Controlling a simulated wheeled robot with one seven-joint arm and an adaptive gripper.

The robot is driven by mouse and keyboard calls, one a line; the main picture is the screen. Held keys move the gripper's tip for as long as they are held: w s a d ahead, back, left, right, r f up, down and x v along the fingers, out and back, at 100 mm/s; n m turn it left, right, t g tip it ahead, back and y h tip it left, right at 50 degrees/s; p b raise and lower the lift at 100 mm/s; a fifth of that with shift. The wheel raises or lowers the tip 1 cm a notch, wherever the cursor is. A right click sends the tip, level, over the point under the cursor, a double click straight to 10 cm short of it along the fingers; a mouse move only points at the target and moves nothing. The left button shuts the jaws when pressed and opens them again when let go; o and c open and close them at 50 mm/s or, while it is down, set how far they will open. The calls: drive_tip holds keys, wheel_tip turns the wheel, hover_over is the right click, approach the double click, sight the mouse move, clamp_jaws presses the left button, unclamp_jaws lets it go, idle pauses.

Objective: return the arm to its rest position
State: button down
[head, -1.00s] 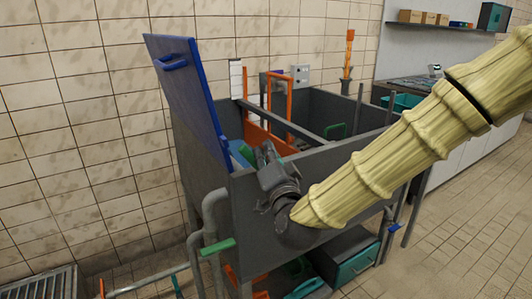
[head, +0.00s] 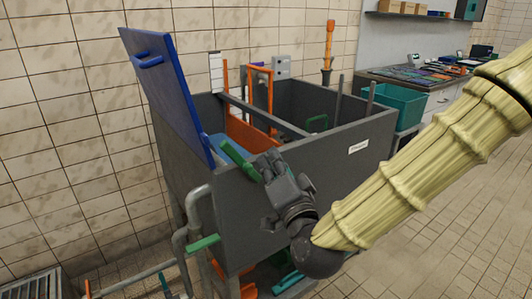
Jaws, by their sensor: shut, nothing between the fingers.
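My gripper (head: 266,162) is dark grey and sits at the end of my yellow-sleeved arm, in the lower middle of the head view. It is shut and empty, with its fingers pointing up and left. In the picture it overlaps the front wall of the grey tank (head: 230,205), close to a green handle (head: 240,160) at the tank's front left. I cannot tell whether it touches the handle or the wall.
A blue lid (head: 165,95) stands raised at the tank's left. Grey pipes (head: 196,215) and a green lever (head: 204,244) are at lower left. A teal bin (head: 400,104) and a counter stand behind right. The floor (head: 450,215) at right is clear.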

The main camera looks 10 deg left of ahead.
drive_tip(key=shift+s+d, duration=0.1)
drive_tip(key=shift+s, duration=0.1)
drive_tip(key=s+d+f+n+g+h, duration=0.1)
drive_tip(key=d+f+g+h, duration=0.15)
drive_tip(key=f, duration=1.05)
drive_tip(key=d+f+n+g+h, duration=0.1)
drive_tip(key=d+f+g, duration=0.2)
drive_tip(key=f, duration=1)
drive_tip(key=s+d+f+g+h, duration=0.1)
drive_tip(key=s+d+f+g, duration=0.15)
drive_tip(key=f, duration=0.35)
drive_tip(key=s+d+f+n+g+h, duration=0.1)
drive_tip(key=s+d+f, duration=0.3)
drive_tip(key=f, duration=0.3)
drive_tip(key=s+d+f+g+h, duration=0.1)
drive_tip(key=s+d+f+g, duration=0.15)
drive_tip(key=f, duration=0.35)
drive_tip(key=s+d+f+n+g+h, duration=0.1)
drive_tip(key=s+d+f+g+h, duration=0.15)
drive_tip(key=s+d+f, duration=0.7)
drive_tip(key=s+d+f+n+g+h, duration=0.1)
drive_tip(key=s+d+f+g, duration=0.5)
drive_tip(key=s, duration=0.6)
wheel_tip(320, 180, up, 20)
drive_tip(key=t+p, duration=0.2)
drive_tip(key=p, duration=1.6)
drive_tip(key=shift+d+f, duration=0.25)
drive_tip(key=shift+d, duration=0.05)
